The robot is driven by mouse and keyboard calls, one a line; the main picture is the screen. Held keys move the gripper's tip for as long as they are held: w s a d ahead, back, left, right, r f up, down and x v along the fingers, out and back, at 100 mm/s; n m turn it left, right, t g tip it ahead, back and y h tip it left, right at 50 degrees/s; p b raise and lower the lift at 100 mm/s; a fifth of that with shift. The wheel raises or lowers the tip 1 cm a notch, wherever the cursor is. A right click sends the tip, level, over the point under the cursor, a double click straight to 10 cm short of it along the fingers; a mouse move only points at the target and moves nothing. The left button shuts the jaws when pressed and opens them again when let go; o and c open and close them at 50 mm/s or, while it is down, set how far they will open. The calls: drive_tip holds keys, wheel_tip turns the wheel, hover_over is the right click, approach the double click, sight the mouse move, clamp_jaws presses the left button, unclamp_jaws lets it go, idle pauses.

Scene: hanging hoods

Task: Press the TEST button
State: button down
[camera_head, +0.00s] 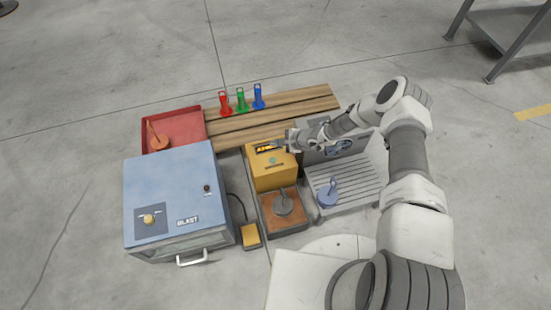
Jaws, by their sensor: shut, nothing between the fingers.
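A yellow box (265,178) stands near the middle of the camera_head view. Its upper face has a dark display with lit orange characters (265,148), too small to read. A small round teal spot (272,160), perhaps a button, sits below the display; I cannot read a TEST label anywhere. My gripper (281,146) is shut and empty, at the upper right part of the yellow box beside the display. I cannot tell whether its tips touch the box. My arm reaches in from the right.
A blue cabinet marked BLAST (180,180) stands left, with a red tray (180,124) behind it. Red (224,103), green (241,99) and blue (258,96) handled pieces stand on a wooden pallet (300,98). A grey ribbed tray (352,180) lies right.

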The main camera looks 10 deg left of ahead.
sight(273, 160)
drive_tip(key=shift+f, duration=0.1)
idle(0.3)
wheel_tip(273, 160, down, 8)
drive_tip(key=b, duration=0.7)
drive_tip(key=shift+f+b, duration=0.1)
drive_tip(key=shift+b, duration=0.2)
drive_tip(key=shift+f, duration=0.3)
idle(1.3)
drive_tip(key=shift+f+b, duration=0.35)
drive_tip(key=shift+f, duration=0.05)
drive_tip(key=shift+f, duration=0.4)
idle(0.5)
idle(0.3)
drive_tip(key=shift+r+p, duration=0.7)
drive_tip(key=shift+r, duration=0.1)
